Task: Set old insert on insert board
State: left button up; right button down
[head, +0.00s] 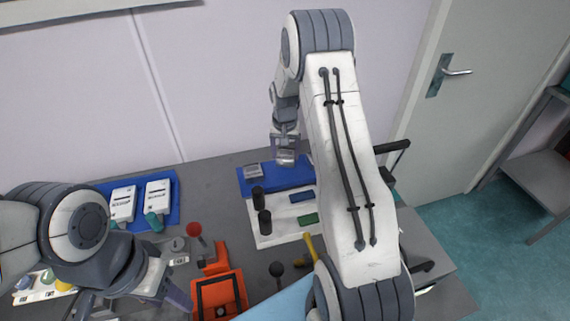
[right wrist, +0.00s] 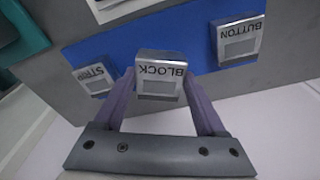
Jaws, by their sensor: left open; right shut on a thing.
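The insert board (head: 290,179) is a blue mat at the back of the bench; it also shows in the right wrist view (right wrist: 195,48). My right gripper (head: 285,152) is over the board and shut on a grey metal insert labelled BLOCK (right wrist: 160,76), which sits between its fingertips. I cannot tell whether this insert touches the board. The insert labelled BUTTON (right wrist: 238,40) and the one labelled STRIP (right wrist: 96,78) lie on the board to either side of it. In the head view one insert (head: 253,170) shows at the board's left. My left gripper (head: 128,304) is open at lower left.
In front of the board is a white tray (head: 268,236) with black cylinders (head: 264,222), a blue piece (head: 301,196) and a green piece (head: 308,219). An orange frame (head: 221,294) stands nearer. White boxes (head: 157,196) lie on another blue mat at left. My right arm hides the bench's right part.

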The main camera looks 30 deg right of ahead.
aim_at(285, 156)
notch_tip(285, 156, down, 4)
jog(key=shift+r+b, duration=0.1)
jog(key=shift+b, duration=1.15)
jog(key=shift+r, duration=0.1)
grip_release()
jog(key=shift+f, duration=0.2)
